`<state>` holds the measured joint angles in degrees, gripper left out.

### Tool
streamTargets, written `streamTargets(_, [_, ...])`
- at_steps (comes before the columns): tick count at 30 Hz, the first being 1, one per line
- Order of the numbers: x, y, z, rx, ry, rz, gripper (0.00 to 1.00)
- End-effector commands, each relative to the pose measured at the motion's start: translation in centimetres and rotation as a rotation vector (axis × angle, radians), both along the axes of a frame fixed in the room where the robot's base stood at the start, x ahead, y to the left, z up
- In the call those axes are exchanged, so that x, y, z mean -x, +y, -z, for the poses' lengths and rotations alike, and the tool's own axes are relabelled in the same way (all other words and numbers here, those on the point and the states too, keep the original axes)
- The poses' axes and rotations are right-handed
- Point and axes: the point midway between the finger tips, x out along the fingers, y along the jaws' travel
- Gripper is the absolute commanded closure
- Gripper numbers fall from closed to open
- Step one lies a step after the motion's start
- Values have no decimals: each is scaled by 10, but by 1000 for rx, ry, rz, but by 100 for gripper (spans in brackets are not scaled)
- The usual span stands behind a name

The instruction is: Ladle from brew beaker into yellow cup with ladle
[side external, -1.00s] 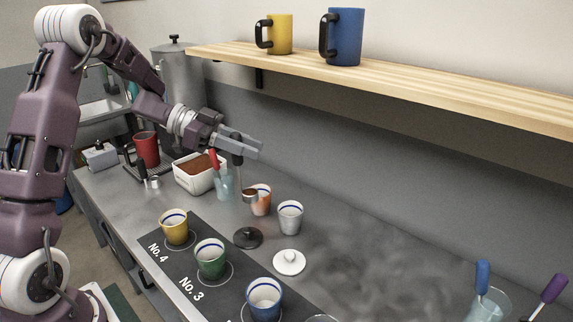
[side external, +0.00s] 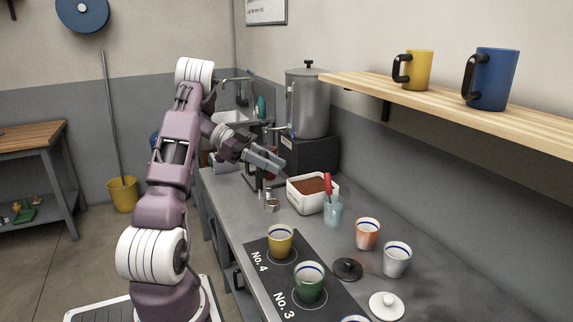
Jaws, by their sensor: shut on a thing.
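My gripper (side external: 272,160) is shut on the ladle's upper handle, above the far part of the counter. The ladle hangs down from it, and its small metal bowl (side external: 272,204) shows brownish inside. The bowl is beyond the yellow cup (side external: 280,241) in the picture and apart from it. The yellow cup, with a blue band inside its rim, stands upright on the dark No. 4 mat. I cannot tell which vessel is the brew beaker. A clear glass beaker (side external: 333,213) holding a red-handled tool stands right of the bowl.
A white tub of brown grounds (side external: 305,194) stands behind the glass beaker. A green cup (side external: 309,281), an orange cup (side external: 367,233) and a grey cup (side external: 396,258) stand nearer. A dark lid (side external: 347,269) and a white lid (side external: 387,305) lie on the counter. A shelf (side external: 450,98) overhangs at right.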

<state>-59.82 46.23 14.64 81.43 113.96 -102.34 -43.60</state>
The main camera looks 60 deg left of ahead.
Motion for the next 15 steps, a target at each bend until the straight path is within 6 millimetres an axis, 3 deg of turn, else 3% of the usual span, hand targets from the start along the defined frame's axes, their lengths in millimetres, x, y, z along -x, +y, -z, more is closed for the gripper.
streamTargets(15, [1,1,4,0,0,0,100])
